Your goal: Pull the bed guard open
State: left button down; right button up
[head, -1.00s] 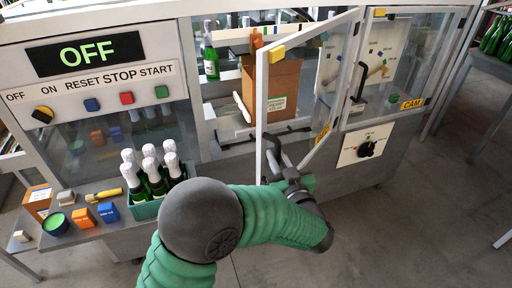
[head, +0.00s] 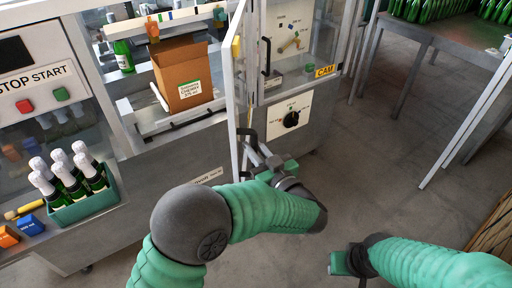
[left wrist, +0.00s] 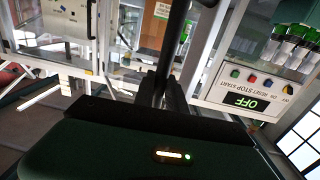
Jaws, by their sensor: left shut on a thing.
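The bed guard (head: 231,100) is a clear door in a pale frame. It stands swung out from the machine front, almost edge-on in the head view. My left gripper (head: 256,150) is shut on the guard's dark handle (head: 246,134). In the left wrist view the fingers (left wrist: 162,92) close around the black handle bar (left wrist: 177,35). My right gripper (head: 346,264) is low at the right of the head view, apart from the guard; its jaw opening is unclear.
Behind the guard opening, a cardboard box (head: 184,75) sits on the machine bed. A green crate (head: 92,207) of foil-topped bottles stands at the left. A fixed CAM panel (head: 324,71) and dial (head: 291,119) are to the right. Floor at centre right is clear.

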pick_arm(q)
jog(key=c, duration=1.8)
grip_release()
jog(key=shift+d, duration=0.1)
jog(key=o, duration=0.4)
jog(key=shift+w+d, duration=0.2)
jog(key=shift+d, duration=0.2)
jog(key=shift+o, duration=0.2)
jog(key=shift+s+a, duration=0.1)
jog(key=shift+a, duration=0.2)
jog(key=shift+a, duration=0.1)
